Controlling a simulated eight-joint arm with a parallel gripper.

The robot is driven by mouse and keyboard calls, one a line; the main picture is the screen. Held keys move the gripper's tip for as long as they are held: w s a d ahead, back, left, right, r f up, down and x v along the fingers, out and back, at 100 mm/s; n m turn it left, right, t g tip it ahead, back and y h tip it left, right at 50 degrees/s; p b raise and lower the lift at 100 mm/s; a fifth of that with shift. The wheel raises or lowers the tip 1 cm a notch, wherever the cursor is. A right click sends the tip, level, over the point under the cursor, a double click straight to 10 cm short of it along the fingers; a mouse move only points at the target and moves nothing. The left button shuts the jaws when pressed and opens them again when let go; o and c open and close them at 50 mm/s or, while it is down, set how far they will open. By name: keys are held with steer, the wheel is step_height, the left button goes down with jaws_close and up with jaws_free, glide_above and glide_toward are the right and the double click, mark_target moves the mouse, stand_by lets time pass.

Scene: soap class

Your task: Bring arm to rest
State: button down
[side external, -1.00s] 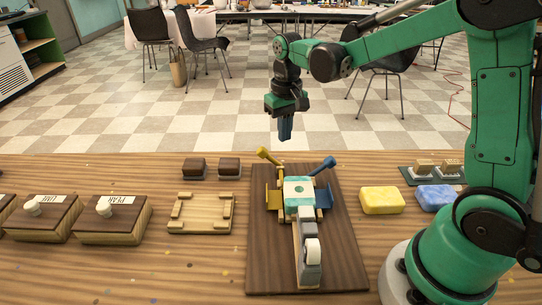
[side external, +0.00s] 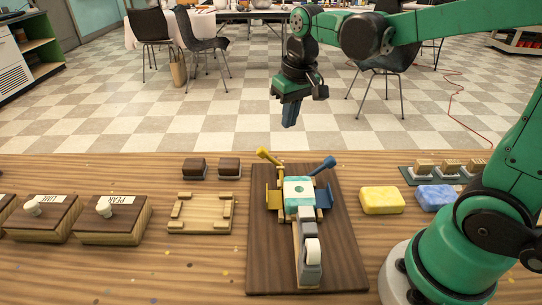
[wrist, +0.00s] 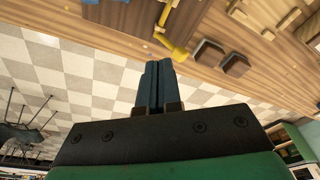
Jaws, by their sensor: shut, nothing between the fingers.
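My gripper (side external: 289,117) hangs in the air past the far edge of the table, above the tiled floor, with its fingers pointing down. Its blue fingers are shut together with nothing between them, as the wrist view (wrist: 156,75) also shows. My green arm reaches in from the right in the side view. On the table below stands a dark wooden board (side external: 345,255) carrying a fixture with a yellow lever (side external: 268,156) and a blue lever (side external: 323,165). A teal-and-white block (side external: 299,191) sits in the fixture, with a grey tape dispenser (side external: 309,262) in front.
A yellow soap block (side external: 381,200) and a blue one (side external: 436,197) lie right of the board. A wooden frame (side external: 201,228), two dark blocks (side external: 194,168) and lidded boxes (side external: 112,228) lie left. A rack (side external: 420,179) holds small stamps. Chairs (side external: 202,44) stand beyond the table.

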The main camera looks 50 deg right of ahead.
steer(key=s+a+n+t, duration=0.2)
steer(key=s+a+t, duration=0.2)
steer(key=s+t, duration=0.1)
steer(key=shift+s+f, duration=0.15)
steer(key=shift+s, duration=0.5)
